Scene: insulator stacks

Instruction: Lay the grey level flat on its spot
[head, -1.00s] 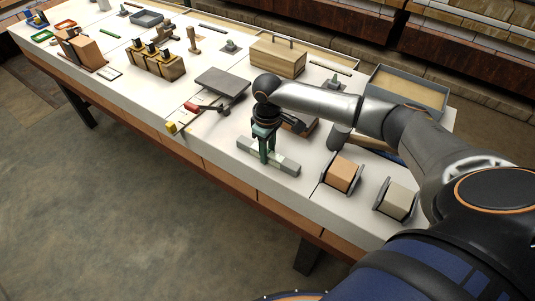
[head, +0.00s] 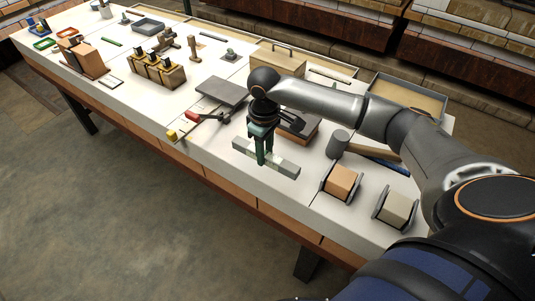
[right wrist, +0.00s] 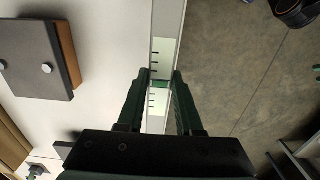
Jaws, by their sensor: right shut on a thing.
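The grey level (head: 284,164) is a long bar with paler sections, held near the front edge of the table. My right gripper (head: 263,158) is shut on it near its middle, with the green fingers pointing down. In the right wrist view the level (right wrist: 166,22) runs lengthwise between the fingertips (right wrist: 161,76), with pale windows and dark marks showing. The level appears to be a little above the tabletop. I cannot make out its spot. My left gripper is not in view.
A dark-topped brick-coloured block (head: 300,127) stands just behind the gripper. An orange block (head: 341,181) and a pale block (head: 397,207) sit in dark holders to the right. A mallet (head: 338,144) lies behind them. A red-handled tool (head: 192,116) lies to the left.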

